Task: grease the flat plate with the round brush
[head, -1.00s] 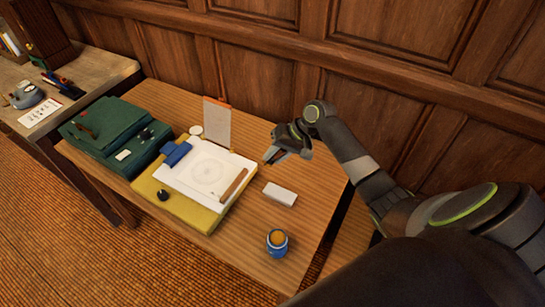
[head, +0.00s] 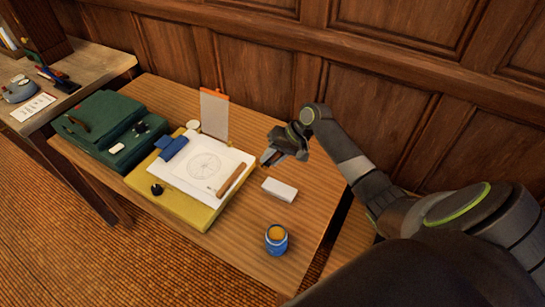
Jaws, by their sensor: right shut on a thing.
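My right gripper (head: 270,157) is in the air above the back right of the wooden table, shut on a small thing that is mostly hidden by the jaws. I cannot tell whether it is the round brush. A flat white sheet or plate (head: 185,178) with a round line drawing lies on a yellow board (head: 183,211), left of the gripper and apart from it. A blue jar (head: 277,247) with orange-yellow stuff at its top stands at the table's front right. No round brush can be made out elsewhere. My left gripper is not in view.
A brown stick (head: 235,180) and a blue block (head: 173,148) lie on the white sheet. A pale panel (head: 214,115) with an orange top stands behind. A white block (head: 280,190) lies right of the board. A green case (head: 105,130) is at left. The front right tabletop is mostly clear.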

